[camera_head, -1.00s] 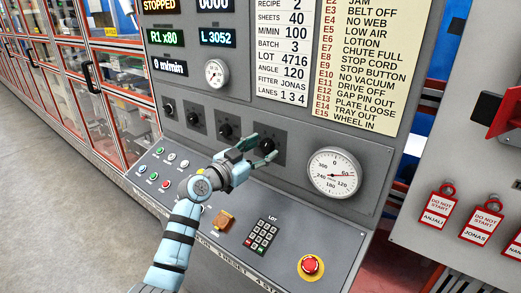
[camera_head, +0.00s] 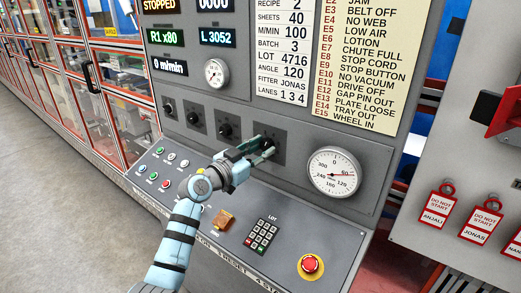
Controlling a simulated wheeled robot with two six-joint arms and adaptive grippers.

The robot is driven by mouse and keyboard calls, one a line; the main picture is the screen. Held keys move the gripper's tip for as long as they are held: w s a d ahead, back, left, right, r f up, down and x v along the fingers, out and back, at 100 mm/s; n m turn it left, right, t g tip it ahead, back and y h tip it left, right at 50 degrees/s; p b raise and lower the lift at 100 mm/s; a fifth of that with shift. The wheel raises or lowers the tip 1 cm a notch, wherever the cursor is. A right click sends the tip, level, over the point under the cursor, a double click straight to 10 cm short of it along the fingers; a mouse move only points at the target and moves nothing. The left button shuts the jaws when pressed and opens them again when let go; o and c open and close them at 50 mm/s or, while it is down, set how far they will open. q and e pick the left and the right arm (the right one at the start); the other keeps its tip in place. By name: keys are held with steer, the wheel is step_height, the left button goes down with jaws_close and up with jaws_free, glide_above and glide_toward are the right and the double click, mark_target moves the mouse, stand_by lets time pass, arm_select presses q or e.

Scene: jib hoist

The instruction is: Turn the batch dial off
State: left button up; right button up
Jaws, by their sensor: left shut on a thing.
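A row of black dials sits on the grey control panel (camera_head: 290,110), each on a dark square plate. My left gripper (camera_head: 268,147) is at the rightmost dial (camera_head: 266,142), its fingers closed around the knob. The fingers hide most of that knob, so its pointer position cannot be read. Three other dials, the left one (camera_head: 168,107), the second (camera_head: 193,118) and the third (camera_head: 225,130), stand free to its left. Labels on the dials are too small to read. My right gripper is not in view.
A round gauge (camera_head: 334,172) is just right of the gripped dial. Below, the sloped desk carries a keypad (camera_head: 261,235), a red stop button (camera_head: 310,264), an amber part (camera_head: 225,219) and several small buttons. Red tags (camera_head: 438,205) hang at right.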

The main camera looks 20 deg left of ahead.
arm_select(q)
steer(key=n, duration=0.2)
steer(key=shift+n, duration=0.4)
steer(key=n, duration=0.3)
steer(key=shift+n+p, duration=0.3)
steer(key=shift+n, duration=0.1)
steer(key=n+p, duration=0.1)
steer(key=n, duration=0.2)
steer(key=shift+n+t, duration=0.3)
steer(key=shift+n, duration=0.1)
steer(key=n+p, duration=0.1)
steer(key=n, duration=0.2)
steer(key=shift+n+p, duration=0.35)
steer(key=shift+n, duration=0.05)
steer(key=n+y+p, duration=0.1)
steer(key=n+p, duration=0.1)
steer(key=n, duration=0.2)
steer(key=shift+s+d+n, duration=0.1)
steer(key=shift+n, duration=0.3)
steer(key=n+p, duration=0.1)
steer(key=n, duration=0.2)
steer(key=shift+f, duration=0.1)
steer(key=n, duration=0.2)
steer(key=shift+n+p, duration=0.4)
steer(key=shift+f+n+y, duration=0.1)
steer(key=shift+n+y, duration=0.2)
steer(key=shift+n, duration=1.8)
